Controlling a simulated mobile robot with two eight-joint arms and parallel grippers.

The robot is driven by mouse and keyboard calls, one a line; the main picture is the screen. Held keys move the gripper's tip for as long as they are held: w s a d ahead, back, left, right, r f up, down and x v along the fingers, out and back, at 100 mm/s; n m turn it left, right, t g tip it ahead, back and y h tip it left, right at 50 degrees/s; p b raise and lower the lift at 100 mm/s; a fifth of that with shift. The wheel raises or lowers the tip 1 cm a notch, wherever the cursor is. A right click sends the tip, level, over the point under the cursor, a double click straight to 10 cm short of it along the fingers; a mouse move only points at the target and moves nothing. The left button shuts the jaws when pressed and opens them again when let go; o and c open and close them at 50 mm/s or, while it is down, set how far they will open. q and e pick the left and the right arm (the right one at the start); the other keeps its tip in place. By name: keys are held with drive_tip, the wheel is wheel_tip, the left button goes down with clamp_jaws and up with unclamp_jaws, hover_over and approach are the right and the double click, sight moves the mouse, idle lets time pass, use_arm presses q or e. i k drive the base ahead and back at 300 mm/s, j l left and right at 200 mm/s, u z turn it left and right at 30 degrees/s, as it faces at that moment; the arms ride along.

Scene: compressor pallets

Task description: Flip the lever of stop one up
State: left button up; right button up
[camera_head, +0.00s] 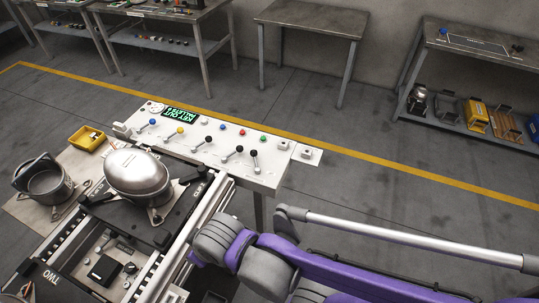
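A white control panel (190,150) stands at the end of the conveyor. Along it is a row of levers: one with a blue knob (153,121), one with a yellow knob (180,131), and several with black knobs, including a left one (208,139), a middle one (239,149) and a right one (254,153). The lever labels are too small to read, so I cannot tell which is stop one. My purple arm crosses the lower right, apart from the levers in the picture. Neither gripper shows.
A pallet (158,232) with a silver compressor dome (137,172) sits on the conveyor left of the panel. A dark open housing (45,182) and a yellow tray (87,138) stand further left. Tables line the back. Floor behind the panel is clear.

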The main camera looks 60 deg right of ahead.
sight(254, 153)
drive_tip(key=l+z, duration=0.1)
drive_tip(key=z, duration=0.3)
drive_tip(key=l+z, duration=0.1)
drive_tip(key=z, duration=0.3)
drive_tip(key=l+z, duration=0.15)
drive_tip(key=z, duration=0.2)
drive_tip(key=l+z, duration=0.1)
drive_tip(key=z, duration=0.3)
drive_tip(key=i+l+z, duration=0.1)
drive_tip(key=z, duration=0.2)
drive_tip(key=i+z, duration=0.25)
